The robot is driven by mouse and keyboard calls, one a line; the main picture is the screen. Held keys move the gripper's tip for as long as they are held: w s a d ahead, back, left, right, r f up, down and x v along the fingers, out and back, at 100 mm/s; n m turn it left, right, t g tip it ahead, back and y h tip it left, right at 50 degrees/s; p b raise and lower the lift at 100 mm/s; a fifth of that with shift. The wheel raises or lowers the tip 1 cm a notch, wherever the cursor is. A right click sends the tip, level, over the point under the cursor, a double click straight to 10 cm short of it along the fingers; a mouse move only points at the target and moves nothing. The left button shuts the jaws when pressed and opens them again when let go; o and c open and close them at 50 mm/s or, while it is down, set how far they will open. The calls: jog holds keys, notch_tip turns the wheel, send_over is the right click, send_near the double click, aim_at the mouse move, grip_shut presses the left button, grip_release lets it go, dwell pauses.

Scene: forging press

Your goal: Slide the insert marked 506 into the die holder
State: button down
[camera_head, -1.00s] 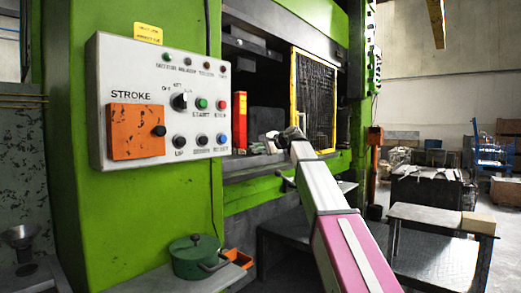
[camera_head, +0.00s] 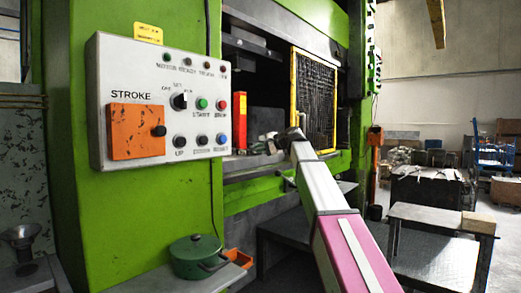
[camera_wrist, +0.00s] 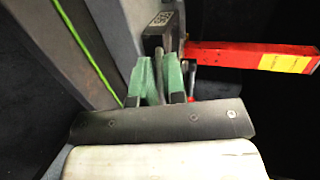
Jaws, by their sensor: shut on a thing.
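My gripper (camera_wrist: 160,76) has green fingers and is shut on a grey metal block (camera_wrist: 153,42) in the wrist view. A white label with dark print is on the block; I cannot read a number on it, so I cannot confirm it is the insert marked 506. The fingers hide part of the block. In the head view my arm reaches into the press opening, and its wrist end is at the bed's front edge. The fingers are too small to make out there. I cannot clearly tell the die holder from the dark press interior.
A red bar with a yellow label (camera_wrist: 285,58) is close right of the block. It stands upright in the head view (camera_head: 239,122). A yellow-framed mesh guard (camera_head: 315,100) is right of the opening. A control panel (camera_head: 160,105) and green pot (camera_head: 197,257) are at left.

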jog(key=c, duration=1.1)
grip_release()
jog(key=shift+f, duration=0.1)
jog(key=shift+f, duration=0.1)
